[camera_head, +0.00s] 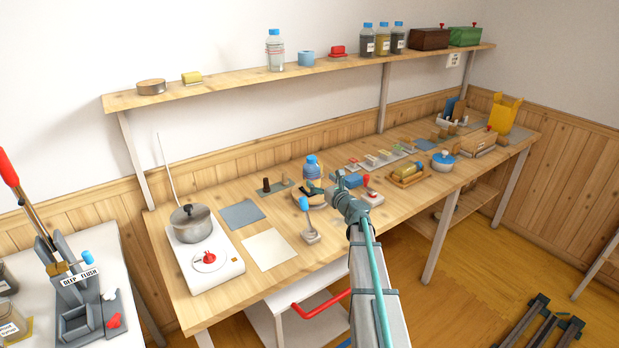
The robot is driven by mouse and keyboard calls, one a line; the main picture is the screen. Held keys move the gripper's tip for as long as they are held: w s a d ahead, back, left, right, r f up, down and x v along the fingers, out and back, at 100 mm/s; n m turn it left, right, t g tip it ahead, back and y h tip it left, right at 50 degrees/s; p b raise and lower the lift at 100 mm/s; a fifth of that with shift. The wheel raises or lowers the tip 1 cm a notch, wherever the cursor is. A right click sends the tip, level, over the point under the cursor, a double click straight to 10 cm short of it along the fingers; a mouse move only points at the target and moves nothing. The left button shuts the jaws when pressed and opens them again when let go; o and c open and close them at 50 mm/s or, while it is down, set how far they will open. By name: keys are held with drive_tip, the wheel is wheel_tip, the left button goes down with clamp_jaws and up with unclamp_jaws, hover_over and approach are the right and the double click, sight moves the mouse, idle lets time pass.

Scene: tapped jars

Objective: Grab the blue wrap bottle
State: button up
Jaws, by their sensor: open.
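A clear bottle with a blue cap and a bluish band (312,174) stands upright on the long wooden table, near its middle. Its lower part is partly hidden by a dark and tan item in front of it. Another clear bottle with a blue cap and pinkish bands (275,52) stands on the upper shelf.
Dark-content bottles (367,42) stand on the shelf (225,85). Flat mats lie front left.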

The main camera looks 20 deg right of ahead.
sight(315, 174)
drive_tip(key=w, duration=0.2)
drive_tip(key=w+p, duration=0.1)
drive_tip(key=w, duration=0.2)
drive_tip(key=w+p, duration=0.1)
drive_tip(key=w, duration=0.1)
drive_tip(key=shift+w+a, duration=0.15)
drive_tip(key=shift+a, duration=0.1)
drive_tip(key=c, duration=1.3)
drive_tip(key=shift+c, duration=0.9)
drive_tip(key=shift+r, duration=0.2)
